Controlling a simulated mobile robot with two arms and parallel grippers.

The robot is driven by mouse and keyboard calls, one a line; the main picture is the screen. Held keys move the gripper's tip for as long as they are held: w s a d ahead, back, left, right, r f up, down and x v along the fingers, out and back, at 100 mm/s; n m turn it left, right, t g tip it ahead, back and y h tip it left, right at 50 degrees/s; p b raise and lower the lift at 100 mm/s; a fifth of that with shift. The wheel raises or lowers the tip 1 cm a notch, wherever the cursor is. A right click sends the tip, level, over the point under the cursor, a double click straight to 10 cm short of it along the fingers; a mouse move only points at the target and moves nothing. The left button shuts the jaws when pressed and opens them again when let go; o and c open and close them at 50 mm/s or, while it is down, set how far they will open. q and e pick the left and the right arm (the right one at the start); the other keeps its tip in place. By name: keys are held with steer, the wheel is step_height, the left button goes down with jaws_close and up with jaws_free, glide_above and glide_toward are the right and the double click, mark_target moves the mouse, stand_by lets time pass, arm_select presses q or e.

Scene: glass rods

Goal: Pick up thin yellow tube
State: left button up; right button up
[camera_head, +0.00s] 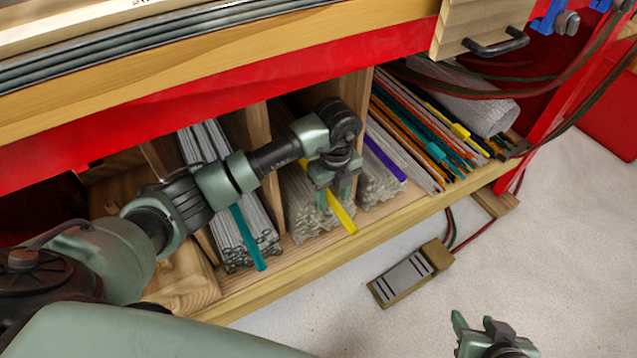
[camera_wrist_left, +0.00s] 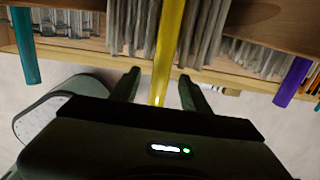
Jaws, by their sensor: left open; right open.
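The thin yellow tube (camera_head: 341,213) sticks out from a middle compartment of the shelf, over its front edge, above a bundle of clear glass rods (camera_head: 303,208). My left gripper (camera_head: 335,198) is at the tube and hides part of it in the head view. In the left wrist view the yellow tube (camera_wrist_left: 166,60) runs down between the two fingers of my left gripper (camera_wrist_left: 158,88). The fingers are open, with a gap on each side of the tube. My right gripper (camera_head: 480,330) is open and empty over the floor at the bottom right.
A teal tube (camera_head: 248,238) lies on rods to the left and a purple tube (camera_head: 385,158) to the right. Wooden dividers separate the compartments. Several coloured rods (camera_head: 425,135) fill the right compartment. A pedal-like box (camera_head: 411,273) lies on the floor.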

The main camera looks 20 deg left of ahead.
arm_select(q)
steer(key=shift+f, duration=0.1)
jaws_close()
stand_by(0.4)
